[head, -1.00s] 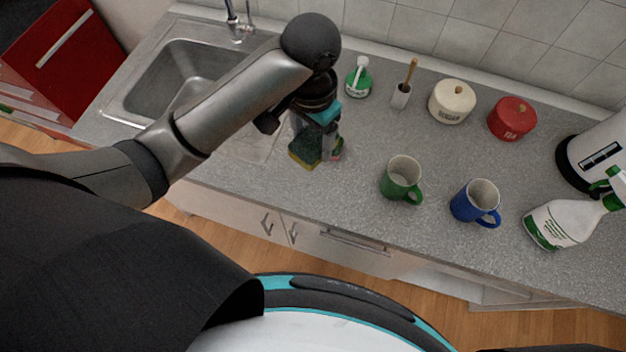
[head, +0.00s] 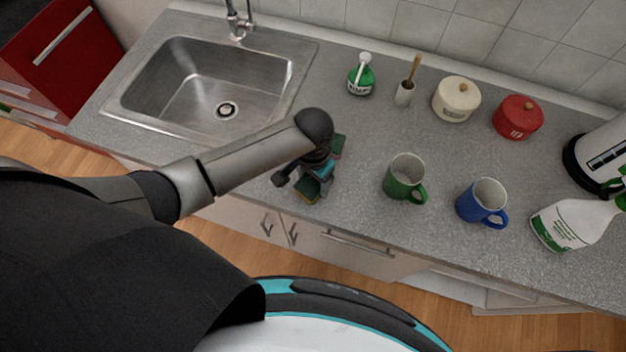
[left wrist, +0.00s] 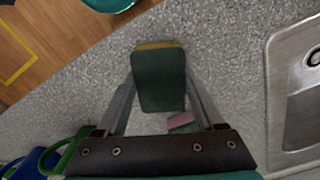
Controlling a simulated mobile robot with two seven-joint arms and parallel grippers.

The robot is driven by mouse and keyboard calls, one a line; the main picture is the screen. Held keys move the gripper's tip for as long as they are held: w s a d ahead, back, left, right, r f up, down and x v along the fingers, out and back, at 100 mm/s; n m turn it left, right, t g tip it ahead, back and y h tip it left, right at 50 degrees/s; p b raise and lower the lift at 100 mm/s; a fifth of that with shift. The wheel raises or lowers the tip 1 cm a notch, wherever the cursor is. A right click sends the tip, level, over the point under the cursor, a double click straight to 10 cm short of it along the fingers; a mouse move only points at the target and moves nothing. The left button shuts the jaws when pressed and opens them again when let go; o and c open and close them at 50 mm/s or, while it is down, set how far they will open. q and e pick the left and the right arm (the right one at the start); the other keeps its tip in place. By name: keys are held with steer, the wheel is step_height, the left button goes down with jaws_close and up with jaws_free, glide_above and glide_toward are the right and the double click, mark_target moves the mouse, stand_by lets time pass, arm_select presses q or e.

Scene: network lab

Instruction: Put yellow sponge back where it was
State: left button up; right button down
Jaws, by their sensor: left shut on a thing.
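My left gripper (head: 312,185) is shut on the yellow sponge (head: 307,192), which has a dark green face. In the head view they are near the counter's front edge, right of the sink, and the gripper partly hides the sponge. In the left wrist view the sponge (left wrist: 158,80) sits between the two fingers, its green face to the camera and a yellow edge at its far end. I cannot tell whether it touches the counter. My right gripper is not in view.
A pink item (left wrist: 182,122) lies close to the gripper in the left wrist view. The sink (head: 215,85) is to the left. A green mug (head: 405,178) and a blue mug (head: 482,202) stand to the right. A green soap bottle (head: 361,76) stands behind.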

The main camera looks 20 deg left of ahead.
mark_target(313, 183)
arm_select(q)
steer(key=shift+f, duration=0.35)
steer(key=o, duration=1.3)
steer(key=shift+r, duration=0.2)
step_height(313, 183, up, 12)
steer(key=shift+f+p, duration=0.15)
steer(key=shift+p, duration=0.8)
steer(key=shift+s, duration=0.1)
